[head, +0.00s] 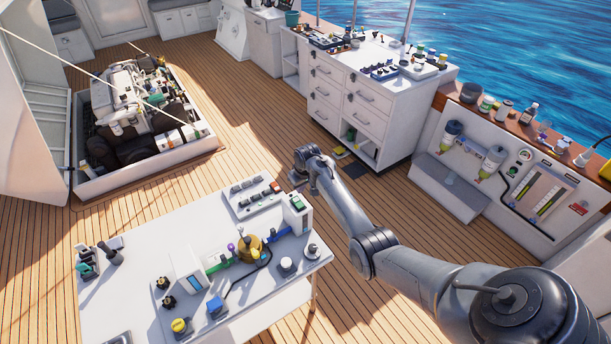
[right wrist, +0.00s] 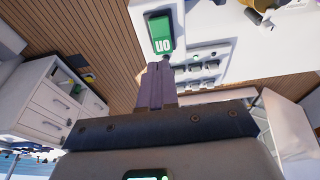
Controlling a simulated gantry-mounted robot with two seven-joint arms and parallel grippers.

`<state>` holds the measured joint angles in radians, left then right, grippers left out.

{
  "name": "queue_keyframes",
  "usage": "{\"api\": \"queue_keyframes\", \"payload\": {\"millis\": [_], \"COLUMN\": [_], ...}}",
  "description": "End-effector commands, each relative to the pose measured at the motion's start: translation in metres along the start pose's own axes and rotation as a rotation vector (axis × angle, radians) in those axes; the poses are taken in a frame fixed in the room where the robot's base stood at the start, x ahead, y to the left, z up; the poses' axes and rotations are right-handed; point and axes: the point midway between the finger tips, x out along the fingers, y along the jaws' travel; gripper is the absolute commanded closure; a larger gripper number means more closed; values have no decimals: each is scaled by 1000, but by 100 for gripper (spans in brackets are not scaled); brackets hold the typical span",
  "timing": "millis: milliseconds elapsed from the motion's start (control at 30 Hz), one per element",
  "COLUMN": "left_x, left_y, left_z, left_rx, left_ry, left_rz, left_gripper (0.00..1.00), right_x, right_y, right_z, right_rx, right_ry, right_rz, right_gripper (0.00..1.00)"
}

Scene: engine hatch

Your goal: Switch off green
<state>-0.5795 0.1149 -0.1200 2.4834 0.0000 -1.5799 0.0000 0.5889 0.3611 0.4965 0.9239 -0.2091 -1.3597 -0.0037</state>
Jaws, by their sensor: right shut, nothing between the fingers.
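The green switch (right wrist: 161,33) is a bright green rocker in a dark frame, with upside-down lettering that seems to read ON. It also shows in the head view (head: 297,203), on top of a white box at the table's far right corner. My right gripper (right wrist: 160,66) is shut and empty, its fingertips beside the near end of the switch frame. I cannot tell whether they touch it. In the head view the right gripper (head: 297,179) is small, just beyond the switch box. My left gripper is not in view.
A panel with several small switches, some red (head: 255,199), lies left of the green switch. A white drawer cabinet (head: 345,115) stands behind, with deck floor between.

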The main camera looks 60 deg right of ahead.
Motion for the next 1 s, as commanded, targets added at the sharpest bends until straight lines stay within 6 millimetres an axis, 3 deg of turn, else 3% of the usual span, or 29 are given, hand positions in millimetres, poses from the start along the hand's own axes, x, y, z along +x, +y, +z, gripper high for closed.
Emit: {"api": "queue_keyframes", "payload": {"millis": [300, 500, 1000], "left_x": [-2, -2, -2], "left_y": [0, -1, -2], "left_z": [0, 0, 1], "left_rx": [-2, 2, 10], "left_ry": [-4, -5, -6], "left_rz": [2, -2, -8], "left_gripper": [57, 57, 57], "right_x": [-48, -66, -73], "right_y": [0, 0, 0], "right_z": [11, 15, 17], "right_rx": [0, -1, -1], "right_ry": [1, 0, -1], "right_rz": [0, -1, 0], "right_gripper": [100, 100, 100]}}
